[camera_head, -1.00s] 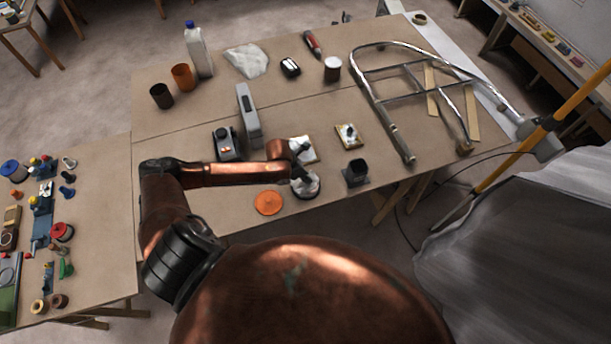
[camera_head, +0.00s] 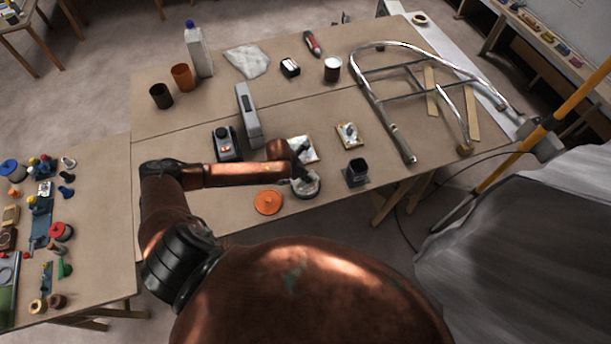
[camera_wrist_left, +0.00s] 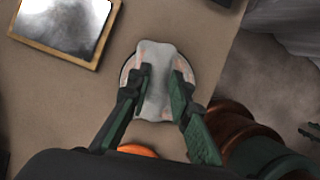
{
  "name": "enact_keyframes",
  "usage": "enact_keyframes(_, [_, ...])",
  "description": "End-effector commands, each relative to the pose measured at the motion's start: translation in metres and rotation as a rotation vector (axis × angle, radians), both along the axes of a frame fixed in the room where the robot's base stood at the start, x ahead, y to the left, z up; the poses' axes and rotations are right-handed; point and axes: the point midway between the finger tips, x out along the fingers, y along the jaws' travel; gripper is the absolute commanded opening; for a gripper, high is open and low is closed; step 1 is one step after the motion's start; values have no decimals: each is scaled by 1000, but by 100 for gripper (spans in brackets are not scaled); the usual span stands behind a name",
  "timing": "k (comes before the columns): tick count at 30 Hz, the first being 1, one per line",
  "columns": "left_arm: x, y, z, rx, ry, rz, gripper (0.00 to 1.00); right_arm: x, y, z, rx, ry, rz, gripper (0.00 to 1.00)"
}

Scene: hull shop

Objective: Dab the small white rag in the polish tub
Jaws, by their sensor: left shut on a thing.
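My left gripper (camera_head: 302,182) is over the polish tub (camera_head: 308,193), near the front edge of the bench. In the left wrist view the gripper (camera_wrist_left: 160,88) is shut on the small white rag (camera_wrist_left: 156,65), which sticks out between and beyond the fingers. The round tub (camera_wrist_left: 207,77) shows around and below the rag, with pinkish contents at its sides. The rag's lower end is hidden, so I cannot tell how deep it reaches. My right gripper is not in view.
An orange disc (camera_head: 268,202) lies left of the tub. A dark square holder (camera_head: 357,171) stands to its right. Two framed plates (camera_head: 312,157) (camera_head: 349,135) lie behind. A grey upright block (camera_head: 248,117) stands further back, and a bent metal rail frame (camera_head: 405,150) lies to the right.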

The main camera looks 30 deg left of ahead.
Motion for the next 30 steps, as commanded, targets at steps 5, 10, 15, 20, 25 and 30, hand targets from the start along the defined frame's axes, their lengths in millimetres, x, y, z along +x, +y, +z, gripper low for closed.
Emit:
enact_keyframes(5, [-14,-2,-19,-2,34,1,0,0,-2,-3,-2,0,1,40])
enact_keyframes(10, [-14,-2,-21,-1,35,1,0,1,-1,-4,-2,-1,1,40])
enact_keyframes(15, [-14,-2,-23,0,35,1,0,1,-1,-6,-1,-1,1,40])
enact_keyframes(20, [-14,-2,-24,0,35,1,0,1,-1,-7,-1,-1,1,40])
enact_keyframes(25, [-14,-2,-26,0,35,1,0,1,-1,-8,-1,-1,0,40])
enact_keyframes(30, [-14,-1,-27,0,35,1,0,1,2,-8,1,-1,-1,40])
